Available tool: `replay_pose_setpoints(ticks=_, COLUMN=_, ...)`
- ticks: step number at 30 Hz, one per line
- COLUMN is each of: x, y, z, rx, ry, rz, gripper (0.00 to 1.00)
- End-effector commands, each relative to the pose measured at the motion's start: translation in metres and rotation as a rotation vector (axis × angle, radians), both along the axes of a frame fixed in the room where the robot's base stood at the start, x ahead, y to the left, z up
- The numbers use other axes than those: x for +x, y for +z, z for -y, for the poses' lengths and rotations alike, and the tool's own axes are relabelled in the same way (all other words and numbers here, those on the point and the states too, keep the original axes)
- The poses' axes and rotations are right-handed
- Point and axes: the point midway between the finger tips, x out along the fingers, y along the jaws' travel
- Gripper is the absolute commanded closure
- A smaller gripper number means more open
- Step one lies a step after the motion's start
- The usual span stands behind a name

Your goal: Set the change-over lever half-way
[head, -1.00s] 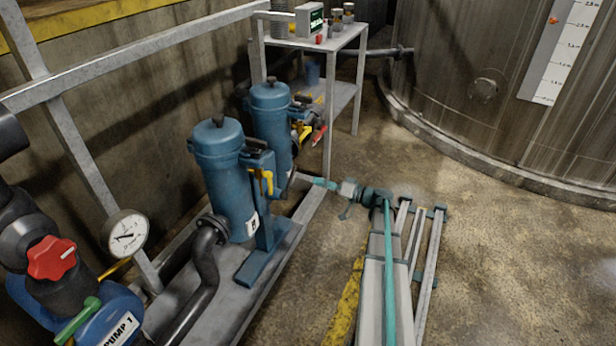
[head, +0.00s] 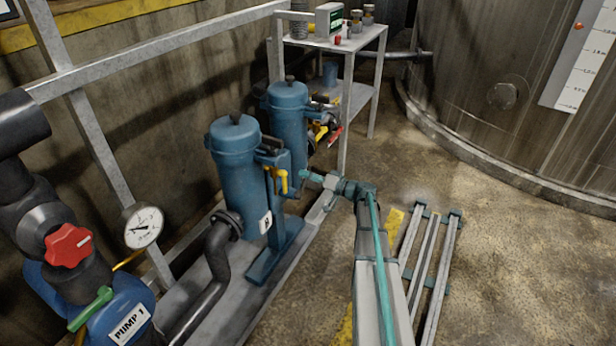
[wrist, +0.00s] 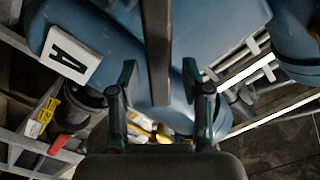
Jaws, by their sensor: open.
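In the wrist view a dark grey bar (wrist: 158,45) comes down from the top and lies between my open fingers (wrist: 158,85), with space on both sides. It may be the change-over lever; I cannot tell for sure. Behind it is a blue body with an A plate (wrist: 70,54).
A yellow handle (head: 281,180) is on the near canister's right side. A red handle (head: 335,135) sits by the far canister. A grey shelf stand (head: 375,45) is behind. Pump 1 (head: 128,315) and a gauge (head: 143,226) are at left.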

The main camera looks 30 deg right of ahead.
Motion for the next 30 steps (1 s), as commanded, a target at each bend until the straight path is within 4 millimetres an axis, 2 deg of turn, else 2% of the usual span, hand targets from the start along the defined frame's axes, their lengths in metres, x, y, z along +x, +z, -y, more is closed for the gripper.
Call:
replay_pose_setpoints(ticks=7, x=0.0006, y=0.0001, z=-0.0006, rx=0.0, ry=0.0, rz=0.0, gripper=0.52)
replay_pose_setpoints(ticks=8, x=0.0006, y=0.0001, z=-0.0006, rx=0.0, ry=0.0, rz=0.0, gripper=0.55)
replay_pose_setpoints(ticks=16, x=0.0004, y=0.0001, z=-0.0005, rx=0.0, ry=0.001, rz=-0.001, gripper=1.0)
replay_pose_setpoints(ticks=30, x=-0.0007, y=-0.0008, z=-0.0016, rx=-0.01, ry=0.001, rz=0.008, gripper=1.0)
